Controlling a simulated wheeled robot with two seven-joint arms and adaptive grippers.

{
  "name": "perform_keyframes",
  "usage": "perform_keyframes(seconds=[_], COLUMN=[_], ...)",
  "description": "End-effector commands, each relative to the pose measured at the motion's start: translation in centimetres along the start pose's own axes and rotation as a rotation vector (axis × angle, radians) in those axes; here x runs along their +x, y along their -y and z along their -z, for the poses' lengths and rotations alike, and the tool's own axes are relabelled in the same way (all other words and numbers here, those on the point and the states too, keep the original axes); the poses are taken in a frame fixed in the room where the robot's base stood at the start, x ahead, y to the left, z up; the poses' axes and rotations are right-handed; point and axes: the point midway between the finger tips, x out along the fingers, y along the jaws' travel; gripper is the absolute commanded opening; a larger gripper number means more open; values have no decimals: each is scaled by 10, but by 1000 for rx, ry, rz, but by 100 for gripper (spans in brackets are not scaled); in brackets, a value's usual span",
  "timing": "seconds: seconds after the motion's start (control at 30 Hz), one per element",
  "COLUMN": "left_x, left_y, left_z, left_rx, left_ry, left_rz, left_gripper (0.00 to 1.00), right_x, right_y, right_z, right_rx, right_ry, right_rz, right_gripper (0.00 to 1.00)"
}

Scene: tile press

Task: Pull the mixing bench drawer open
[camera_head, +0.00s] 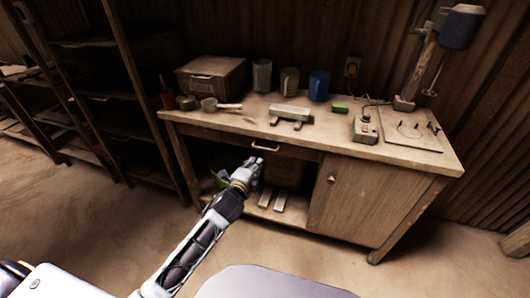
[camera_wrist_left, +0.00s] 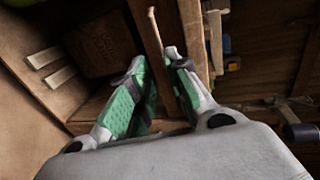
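The mixing bench (camera_head: 330,132) stands against the wall, with its drawer (camera_head: 226,137) under the left part of the top. The drawer looks shut, its front about flush with the bench. Its pale bar handle (camera_head: 265,148) is on the front and also shows in the left wrist view (camera_wrist_left: 154,27). My left gripper (camera_head: 254,165) is just in front of and below the handle. In the left wrist view its green-padded fingers (camera_wrist_left: 156,58) are apart, with the handle just beyond the tips. I cannot tell whether they touch it. My right gripper is out of view.
A cupboard door (camera_head: 352,205) fills the bench's right side. Pale bars (camera_head: 281,199) lie on the low shelf beneath the drawer. A box (camera_head: 211,76), cups and tools stand on top. A shelf rack (camera_head: 121,95) is at the left. The floor in front is mostly clear.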

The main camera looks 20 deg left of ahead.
Motion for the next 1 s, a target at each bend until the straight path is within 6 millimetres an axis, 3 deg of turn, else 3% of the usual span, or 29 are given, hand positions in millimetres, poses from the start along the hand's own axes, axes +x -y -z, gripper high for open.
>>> perform_keyframes(seconds=[0.47,1.0], left_x=[8,51], left_y=[0,-1], left_z=[0,0], left_rx=[-2,-2], left_ry=[0,0], left_rz=[-2,-2], left_gripper=[18,18], right_x=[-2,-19], right_y=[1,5], right_z=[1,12], right_rx=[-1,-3], right_ry=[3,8], right_rz=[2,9], right_gripper=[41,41])
